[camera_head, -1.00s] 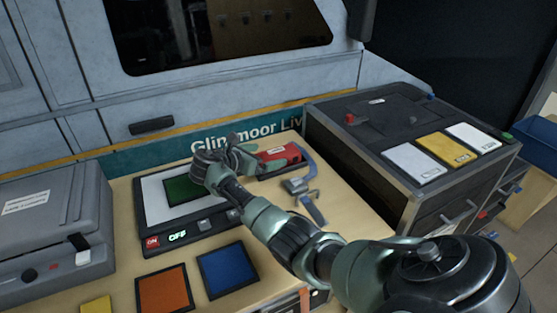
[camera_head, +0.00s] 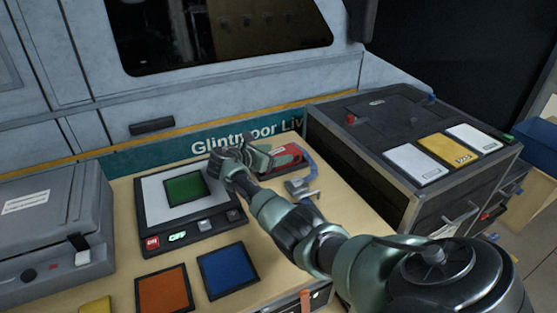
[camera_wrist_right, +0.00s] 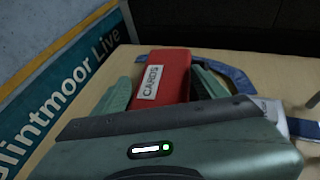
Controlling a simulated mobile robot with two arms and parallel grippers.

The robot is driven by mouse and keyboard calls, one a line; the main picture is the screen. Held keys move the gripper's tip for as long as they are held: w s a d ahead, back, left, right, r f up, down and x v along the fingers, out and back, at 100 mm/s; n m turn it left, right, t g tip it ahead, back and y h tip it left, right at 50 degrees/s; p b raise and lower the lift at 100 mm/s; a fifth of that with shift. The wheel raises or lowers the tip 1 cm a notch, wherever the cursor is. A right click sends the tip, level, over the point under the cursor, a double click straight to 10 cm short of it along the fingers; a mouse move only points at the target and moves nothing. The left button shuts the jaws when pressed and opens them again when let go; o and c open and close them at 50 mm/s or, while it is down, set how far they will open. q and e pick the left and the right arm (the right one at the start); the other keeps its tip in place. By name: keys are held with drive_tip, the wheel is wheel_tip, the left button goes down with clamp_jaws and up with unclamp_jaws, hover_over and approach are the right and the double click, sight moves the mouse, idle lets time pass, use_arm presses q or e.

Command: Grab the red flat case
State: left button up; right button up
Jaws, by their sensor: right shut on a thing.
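The red flat case (camera_head: 287,155) with a white label lies at the back of the wooden worktop, below the teal lettered strip. In the right wrist view the red case (camera_wrist_right: 168,75) sits between the two green fingers of my right gripper (camera_wrist_right: 163,90). My right gripper (camera_head: 264,158) is shut on the case; in the head view its hand hides the case's left end. The case appears to rest on or just above the worktop; I cannot tell which. My left gripper is not in view.
A blue curved tool (camera_head: 307,180) lies close beside the case on the right. A scale-like device (camera_head: 152,203) with a green square is at left. Orange (camera_head: 163,289) and blue (camera_head: 228,270) squares lie in front. A dark drawer cabinet (camera_head: 370,190) bounds the right.

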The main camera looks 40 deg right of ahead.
drive_tip(key=shift+f, duration=0.2)
clamp_jaws()
drive_tip(key=shift+r, duration=0.1)
